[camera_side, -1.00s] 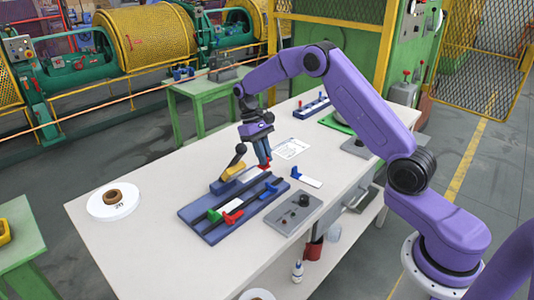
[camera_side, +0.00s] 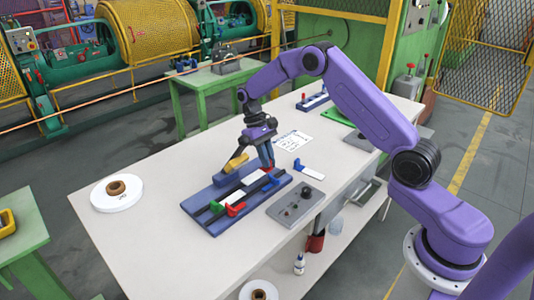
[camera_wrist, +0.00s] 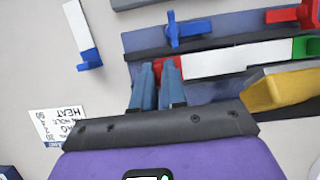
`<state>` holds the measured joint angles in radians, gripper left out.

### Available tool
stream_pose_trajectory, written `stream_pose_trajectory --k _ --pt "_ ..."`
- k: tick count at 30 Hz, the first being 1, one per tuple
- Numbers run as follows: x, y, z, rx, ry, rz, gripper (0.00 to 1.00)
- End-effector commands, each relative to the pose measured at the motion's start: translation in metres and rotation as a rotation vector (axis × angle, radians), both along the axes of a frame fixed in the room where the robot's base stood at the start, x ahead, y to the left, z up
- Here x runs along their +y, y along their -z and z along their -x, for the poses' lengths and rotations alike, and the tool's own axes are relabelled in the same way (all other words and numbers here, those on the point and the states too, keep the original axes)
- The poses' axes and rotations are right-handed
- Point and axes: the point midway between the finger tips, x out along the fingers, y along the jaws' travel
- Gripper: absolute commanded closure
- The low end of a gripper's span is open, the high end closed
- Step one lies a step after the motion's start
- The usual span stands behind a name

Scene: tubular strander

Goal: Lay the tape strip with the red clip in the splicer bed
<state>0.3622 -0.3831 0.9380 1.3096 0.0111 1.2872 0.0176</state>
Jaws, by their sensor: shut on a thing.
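My gripper (camera_side: 266,157) is low over the far right end of the blue splicer bed (camera_side: 194,206). In the wrist view its blue fingers (camera_wrist: 158,84) are shut on the red clip (camera_wrist: 170,68), which they partly hide. The white tape strip (camera_wrist: 215,63) runs from that clip along the bed's dark channel toward a green clip (camera_wrist: 305,47). In the side view the strip (camera_side: 257,176) appears level and in or just above the bed; exact contact cannot be told. A second white strip (camera_side: 232,197) with the green clip (camera_side: 216,207) lies at the bed's near end.
A red lever (camera_side: 235,209) and a blue lever (camera_side: 271,183) stand along the bed's right side. A yellow part (camera_side: 237,162) is beside its left side. A strip with a blue clip (camera_side: 309,171) lies apart on the table.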

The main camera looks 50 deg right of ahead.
Motion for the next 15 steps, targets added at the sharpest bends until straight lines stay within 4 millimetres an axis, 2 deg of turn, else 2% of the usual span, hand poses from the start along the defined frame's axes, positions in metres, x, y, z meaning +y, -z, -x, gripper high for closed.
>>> stream_pose_trajectory --k 15 --pt "0.0 0.024 0.0 0.0 0.001 0.0 1.0"
